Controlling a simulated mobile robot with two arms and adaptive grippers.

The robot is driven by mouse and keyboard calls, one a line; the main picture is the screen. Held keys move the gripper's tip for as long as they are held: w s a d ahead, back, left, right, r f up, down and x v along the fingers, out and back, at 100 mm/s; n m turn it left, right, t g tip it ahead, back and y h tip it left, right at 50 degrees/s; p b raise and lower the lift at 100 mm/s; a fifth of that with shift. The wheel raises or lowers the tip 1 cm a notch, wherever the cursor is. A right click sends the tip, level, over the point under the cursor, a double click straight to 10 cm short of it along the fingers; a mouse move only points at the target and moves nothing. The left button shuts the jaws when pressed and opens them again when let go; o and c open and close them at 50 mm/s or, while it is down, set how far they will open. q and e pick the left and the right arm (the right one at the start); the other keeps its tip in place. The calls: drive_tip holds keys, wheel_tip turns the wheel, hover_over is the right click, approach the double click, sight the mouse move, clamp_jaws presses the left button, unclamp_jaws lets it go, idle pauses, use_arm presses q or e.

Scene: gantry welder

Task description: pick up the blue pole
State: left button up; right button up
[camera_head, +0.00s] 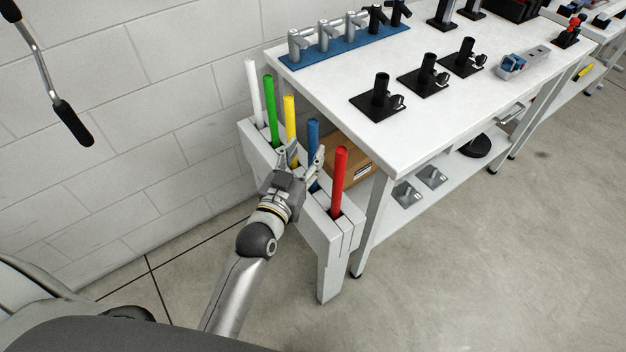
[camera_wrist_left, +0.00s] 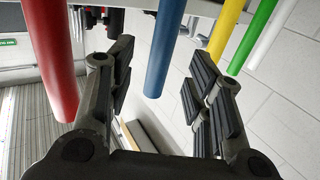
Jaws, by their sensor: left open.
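The blue pole (camera_head: 313,145) stands upright in a white rack (camera_head: 318,226), between the yellow pole (camera_head: 290,117) and the red pole (camera_head: 340,180). My left gripper (camera_head: 303,157) is open at the blue pole, with the fingers to either side of it in the head view. In the left wrist view the blue pole (camera_wrist_left: 165,50) shows between the two open fingers of the left gripper (camera_wrist_left: 160,90). I cannot tell whether a finger touches it. The gripper hides part of the pole's lower length in the head view. My right gripper is not in view.
A green pole (camera_head: 270,110) and a white pole (camera_head: 254,92) stand farther back in the rack. A white table (camera_head: 400,146) with black fixtures is close on the right, with a cardboard box (camera_head: 348,160) below its top. A block wall (camera_head: 130,100) is on the left.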

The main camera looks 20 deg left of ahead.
sight(311, 144)
use_arm(q)
drive_tip(key=shift+w+d+f+b, duration=0.1)
drive_tip(key=shift+w+b, duration=0.7)
drive_tip(key=shift+w, duration=0.6)
drive_tip(key=shift+w+d+f+b, duration=0.1)
drive_tip(key=shift+w+b, duration=0.7)
drive_tip(key=shift+w, duration=0.55)
drive_tip(key=shift+r, duration=0.1)
clamp_jaws()
